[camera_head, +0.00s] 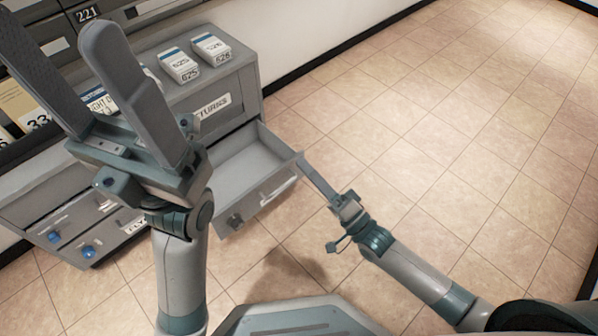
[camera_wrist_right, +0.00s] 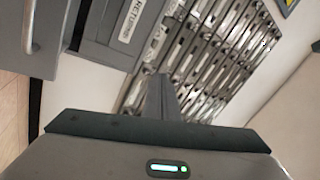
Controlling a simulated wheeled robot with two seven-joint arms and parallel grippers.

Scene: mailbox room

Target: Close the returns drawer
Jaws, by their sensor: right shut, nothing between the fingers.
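The returns drawer (camera_head: 250,170) is pulled out of the grey cabinet, and its inside looks empty. Its front faces the lower right, with a round dark knob or lock near the lower left corner. The RETURNS label (camera_head: 213,107) is on the cabinet above the drawer; it also shows in the right wrist view (camera_wrist_right: 132,20). My right gripper (camera_head: 304,162) is shut and empty, with its tips at the upper right corner of the drawer front; I cannot tell if they touch. Its shut fingers show in the wrist view (camera_wrist_right: 160,95). My left gripper (camera_head: 62,35) is open and empty, raised close to the camera, hiding part of the cabinet.
Two small white numbered boxes (camera_head: 182,65) stand on the cabinet top. Shut drawers with blue knobs (camera_head: 88,252) are at the lower left. Mailbox slots (camera_wrist_right: 205,60) line the wall. The tiled floor (camera_head: 440,130) to the right is clear.

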